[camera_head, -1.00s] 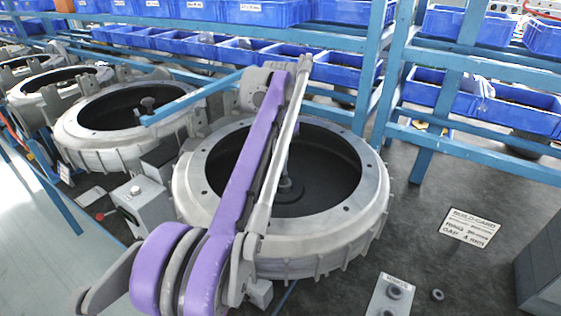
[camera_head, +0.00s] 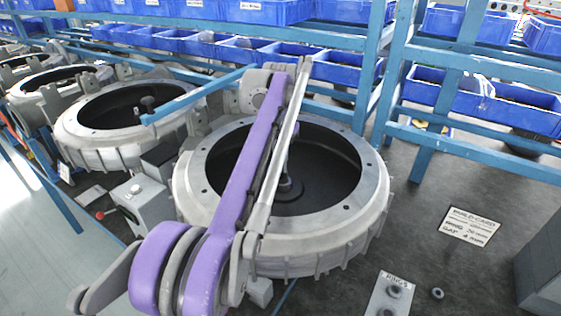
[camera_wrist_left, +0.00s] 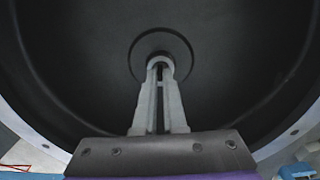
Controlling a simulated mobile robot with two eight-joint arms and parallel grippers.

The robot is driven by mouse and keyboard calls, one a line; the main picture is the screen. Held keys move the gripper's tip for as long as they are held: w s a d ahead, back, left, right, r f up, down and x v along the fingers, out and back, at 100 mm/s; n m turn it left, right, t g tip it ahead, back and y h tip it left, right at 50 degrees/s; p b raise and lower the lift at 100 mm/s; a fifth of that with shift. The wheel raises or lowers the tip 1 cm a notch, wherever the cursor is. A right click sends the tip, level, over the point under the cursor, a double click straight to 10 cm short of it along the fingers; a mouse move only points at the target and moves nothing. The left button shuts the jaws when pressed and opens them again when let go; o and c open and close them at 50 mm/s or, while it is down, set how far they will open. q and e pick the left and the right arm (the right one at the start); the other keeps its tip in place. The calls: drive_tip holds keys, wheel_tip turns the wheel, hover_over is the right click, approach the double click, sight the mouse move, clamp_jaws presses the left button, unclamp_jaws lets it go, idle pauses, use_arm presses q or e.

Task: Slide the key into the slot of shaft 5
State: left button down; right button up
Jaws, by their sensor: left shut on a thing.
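The housing of shaft 5 (camera_head: 372,208), a grey round blower casing, stands in front of me in the head view. Its shaft hub (camera_head: 290,188) rises in the dark bowl, partly behind my purple left arm. In the left wrist view my left gripper (camera_wrist_left: 158,68) points down into the bowl, its fingertips close together over the middle of the round hub (camera_wrist_left: 182,46). It is shut on the key, which is too small and covered to make out. The slot cannot be seen, so I cannot tell whether the key touches it. My right gripper is in no view.
More round housings (camera_head: 88,140) stand in a row to the left. A blue rack with blue bins (camera_head: 350,70) runs along the back. A build card (camera_head: 469,225), a rings plate (camera_head: 391,296) and a loose ring (camera_head: 437,293) lie on the dark bench at right.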

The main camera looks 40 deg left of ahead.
use_arm(q)
drive_tip(key=c, duration=0.9)
unclamp_jaws()
drive_tip(key=shift+r, duration=0.1)
wheel_tip(320, 180, up, 11)
drive_tip(key=shift+f+p, duration=0.2)
drive_tip(key=shift+p, duration=0.9)
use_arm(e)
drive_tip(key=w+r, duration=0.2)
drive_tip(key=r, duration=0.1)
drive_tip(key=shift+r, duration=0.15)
use_arm(q)
drive_tip(key=shift+s, duration=0.1)
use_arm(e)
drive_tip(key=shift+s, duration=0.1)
use_arm(q)
drive_tip(key=shift+f, duration=0.1)
